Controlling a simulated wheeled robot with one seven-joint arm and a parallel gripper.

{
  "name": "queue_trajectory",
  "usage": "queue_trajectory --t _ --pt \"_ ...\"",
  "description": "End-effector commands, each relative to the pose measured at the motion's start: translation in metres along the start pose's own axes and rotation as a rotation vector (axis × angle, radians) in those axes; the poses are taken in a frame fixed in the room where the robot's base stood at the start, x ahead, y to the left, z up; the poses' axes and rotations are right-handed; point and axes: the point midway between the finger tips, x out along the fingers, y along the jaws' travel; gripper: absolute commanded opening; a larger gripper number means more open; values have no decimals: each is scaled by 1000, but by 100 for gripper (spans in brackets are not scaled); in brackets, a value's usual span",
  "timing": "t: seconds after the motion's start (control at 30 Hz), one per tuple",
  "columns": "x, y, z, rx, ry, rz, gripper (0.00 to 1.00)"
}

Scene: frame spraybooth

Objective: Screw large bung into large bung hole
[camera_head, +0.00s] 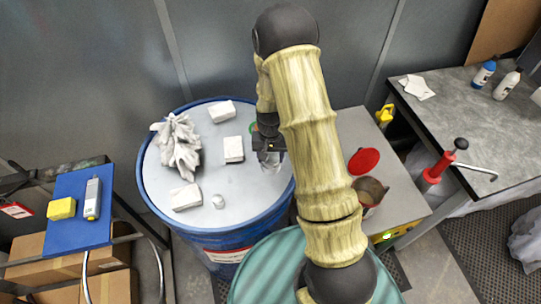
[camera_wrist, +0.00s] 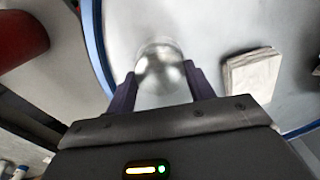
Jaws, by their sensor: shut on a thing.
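My gripper (camera_head: 268,152) is over the right part of the blue drum's pale grey top (camera_head: 205,167). In the wrist view its two dark fingers (camera_wrist: 160,74) are shut on a round, shiny silver piece, which I take to be the large bung (camera_wrist: 158,60). The bung also shows below the fingers in the head view (camera_head: 270,166). I cannot tell whether it touches the drum top. A smaller silver plug (camera_head: 218,201) stands on the lid nearer the front. The large bung hole is not visible; it may be hidden under the bung or my arm.
White blocks (camera_head: 234,149) and a crumpled white rag (camera_head: 178,146) lie on the drum top. A grey cabinet with an open red-lidded can (camera_head: 370,192) stands to the right. A teal drum (camera_head: 260,270) is in front. A workbench (camera_head: 455,110) stands far right.

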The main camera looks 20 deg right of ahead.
Motion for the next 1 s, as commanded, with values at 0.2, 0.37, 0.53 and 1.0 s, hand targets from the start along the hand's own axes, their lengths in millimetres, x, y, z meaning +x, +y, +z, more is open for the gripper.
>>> queue_trajectory --t 0.2,0.37,0.53,1.0 --pt "0 0 -1 -2 4 -1 64" --pt "0 0 -1 -3 2 -1 64" --pt "1 0 0 -104 1 -1 64" --pt "0 0 0 -407 0 0 64"
